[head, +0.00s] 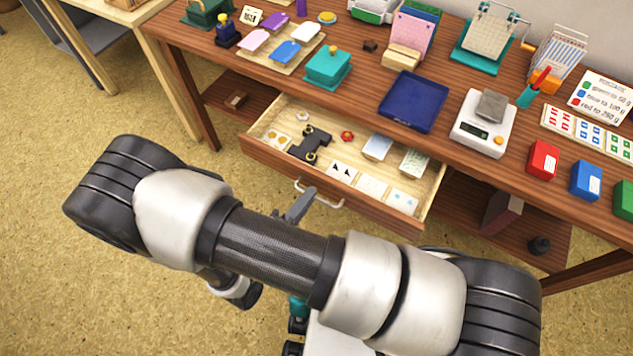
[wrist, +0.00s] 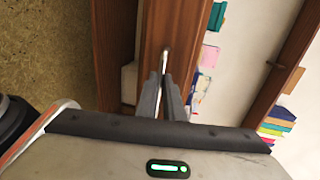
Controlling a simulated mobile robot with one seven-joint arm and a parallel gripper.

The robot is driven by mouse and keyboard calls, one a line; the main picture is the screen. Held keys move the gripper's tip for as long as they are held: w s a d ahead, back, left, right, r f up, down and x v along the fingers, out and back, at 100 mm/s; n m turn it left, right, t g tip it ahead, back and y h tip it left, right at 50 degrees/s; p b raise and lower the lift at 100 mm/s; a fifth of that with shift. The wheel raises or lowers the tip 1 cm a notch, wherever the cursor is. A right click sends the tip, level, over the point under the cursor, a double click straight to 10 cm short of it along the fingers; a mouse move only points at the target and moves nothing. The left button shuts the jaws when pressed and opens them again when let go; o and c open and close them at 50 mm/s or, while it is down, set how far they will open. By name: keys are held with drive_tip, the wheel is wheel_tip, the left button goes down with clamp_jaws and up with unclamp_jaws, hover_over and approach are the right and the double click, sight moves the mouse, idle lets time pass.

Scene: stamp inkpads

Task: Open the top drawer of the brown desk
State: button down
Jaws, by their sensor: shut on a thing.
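The brown desk (head: 250,80) stands across the upper part of the head view. Its top drawer (head: 268,161) is pulled well out, with its inside showing. The light metal bar handle (head: 325,200) is on the drawer's front. My gripper (head: 301,204) is at the handle, partly hidden behind my arm. In the wrist view my gripper (wrist: 167,80) has its fingers close together around the handle (wrist: 165,58), against the brown drawer front (wrist: 158,25).
In the drawer lie a black part (head: 311,146), a red knob (head: 347,136) and several cards. The desk top holds a blue tray (head: 412,102), a scale (head: 482,125), a teal inkpad box (head: 328,67) and small boxes. A lower shelf is beneath.

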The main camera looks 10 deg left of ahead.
drive_tip(key=shift+s+a, duration=0.25)
drive_tip(key=shift+s, duration=0.45)
drive_tip(key=c, duration=1.9)
unclamp_jaws()
drive_tip(key=p+v, duration=0.1)
drive_tip(key=v, duration=1.6)
drive_tip(key=shift+s, duration=0.25)
